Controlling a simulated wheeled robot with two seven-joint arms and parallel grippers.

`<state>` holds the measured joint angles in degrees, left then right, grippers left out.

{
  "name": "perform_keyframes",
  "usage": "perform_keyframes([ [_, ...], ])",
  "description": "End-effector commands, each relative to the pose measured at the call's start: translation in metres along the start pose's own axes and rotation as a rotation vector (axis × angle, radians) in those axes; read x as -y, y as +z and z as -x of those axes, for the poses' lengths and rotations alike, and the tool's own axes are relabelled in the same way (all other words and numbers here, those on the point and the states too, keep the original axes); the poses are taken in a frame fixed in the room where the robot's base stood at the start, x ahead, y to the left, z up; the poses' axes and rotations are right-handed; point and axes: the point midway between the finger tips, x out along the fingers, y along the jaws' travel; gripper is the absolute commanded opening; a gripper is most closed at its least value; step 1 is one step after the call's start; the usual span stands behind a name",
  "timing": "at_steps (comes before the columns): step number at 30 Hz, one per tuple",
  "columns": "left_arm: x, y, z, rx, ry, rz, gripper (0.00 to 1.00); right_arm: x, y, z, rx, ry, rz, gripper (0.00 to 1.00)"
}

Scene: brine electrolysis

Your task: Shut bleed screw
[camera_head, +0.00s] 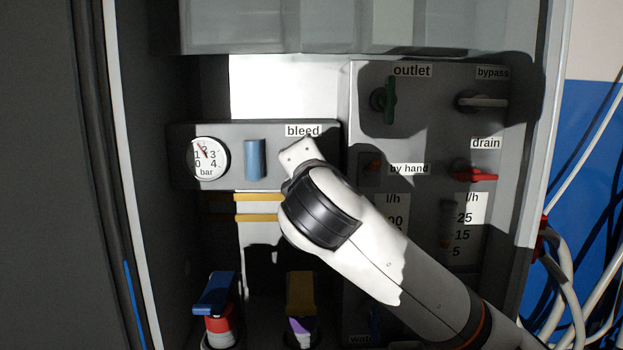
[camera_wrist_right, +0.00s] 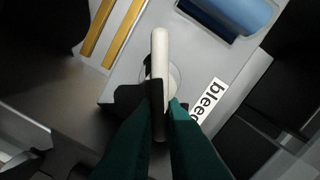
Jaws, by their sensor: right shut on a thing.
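The bleed screw (camera_wrist_right: 160,52) shows in the right wrist view as a pale, narrow bar handle standing out from a round base on a grey panel. My right gripper (camera_wrist_right: 161,108) has its dark green fingers shut on this handle, one on each side. In the head view, my right arm comes in from the lower right and its wrist hides the screw and the fingertips. The "bleed" label (camera_head: 303,131) shows just above the wrist; in the wrist view it is beside the fingers. My left gripper is not in view.
Left of my wrist are a blue cylinder (camera_head: 255,159) and a bar gauge (camera_head: 208,158). On the right panel are the green outlet handle (camera_head: 390,100), the bypass handle (camera_head: 484,101) and the red drain handle (camera_head: 475,175). Yellow strips (camera_head: 258,217) run below. A blue-handled part (camera_head: 214,293) stands lower left.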

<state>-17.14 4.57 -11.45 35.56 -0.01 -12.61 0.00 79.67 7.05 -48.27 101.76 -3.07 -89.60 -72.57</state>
Motion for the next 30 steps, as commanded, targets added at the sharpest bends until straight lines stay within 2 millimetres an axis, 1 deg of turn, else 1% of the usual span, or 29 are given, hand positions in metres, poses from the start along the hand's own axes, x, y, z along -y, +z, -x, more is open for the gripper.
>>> perform_keyframes([
  [1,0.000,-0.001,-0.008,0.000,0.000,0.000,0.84,-0.005,0.003,0.000,0.000,0.001,-0.046,0.00],
  [3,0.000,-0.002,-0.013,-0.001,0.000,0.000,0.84,-0.006,0.003,0.000,0.000,0.001,-0.110,0.00],
  [9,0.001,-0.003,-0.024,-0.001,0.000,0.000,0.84,-0.009,0.003,0.000,0.000,0.002,-0.284,0.00],
  [15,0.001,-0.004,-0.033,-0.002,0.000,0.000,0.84,-0.011,0.004,0.000,0.000,0.003,-0.419,0.00],
  [21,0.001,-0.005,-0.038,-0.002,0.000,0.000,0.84,-0.012,0.004,0.000,0.000,0.004,-0.507,0.00],
  [30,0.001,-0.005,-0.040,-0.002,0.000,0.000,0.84,-0.013,0.004,-0.001,-0.001,0.005,-0.558,0.00],
])
